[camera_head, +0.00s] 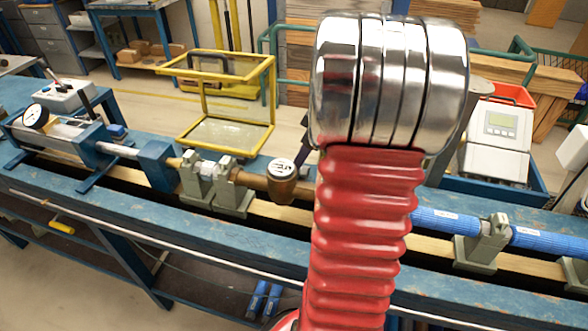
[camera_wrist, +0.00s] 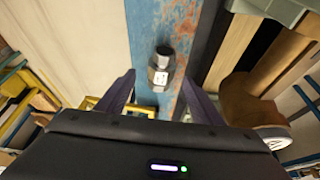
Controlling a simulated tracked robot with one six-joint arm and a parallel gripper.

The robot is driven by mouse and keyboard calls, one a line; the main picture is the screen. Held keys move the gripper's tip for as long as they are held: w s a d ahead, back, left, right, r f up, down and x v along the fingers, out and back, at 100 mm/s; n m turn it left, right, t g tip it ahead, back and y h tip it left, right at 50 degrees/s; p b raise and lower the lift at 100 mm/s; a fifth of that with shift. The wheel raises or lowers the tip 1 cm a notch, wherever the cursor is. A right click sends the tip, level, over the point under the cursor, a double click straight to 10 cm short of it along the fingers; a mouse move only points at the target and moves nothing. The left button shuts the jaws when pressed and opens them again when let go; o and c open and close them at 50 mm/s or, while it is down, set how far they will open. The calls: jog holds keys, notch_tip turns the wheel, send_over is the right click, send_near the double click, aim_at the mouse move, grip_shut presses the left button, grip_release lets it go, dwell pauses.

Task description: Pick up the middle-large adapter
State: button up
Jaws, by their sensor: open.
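In the wrist view a small dark and silver adapter (camera_wrist: 162,68) lies on the worn blue bench surface (camera_wrist: 150,25). I cannot tell from its size alone whether it is the middle-large one, and no other adapter shows clearly. My gripper (camera_wrist: 158,77) is open and empty. In the picture its two dark fingers lie to the left and right of the adapter, with clear gaps on both sides. I cannot tell how far above it they are. In the head view my red and chrome arm hides the adapter and most of the gripper.
A brass meter (camera_head: 282,181) sits in the pipe line on the bench, next to grey-green clamps (camera_head: 232,190). It also shows in the wrist view (camera_wrist: 240,104). Blue pipes (camera_head: 448,221) run to the right. A yellow frame (camera_head: 272,95) stands behind the bench.

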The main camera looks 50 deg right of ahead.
jog(key=shift+x, duration=2.65)
jog(key=shift+s, duration=0.2)
jog(key=c, duration=1.4)
jog(key=shift+r, duration=0.15)
notch_tip(320, 180, up, 18)
jog(key=shift+f, duration=0.1)
jog(key=shift+s, duration=0.1)
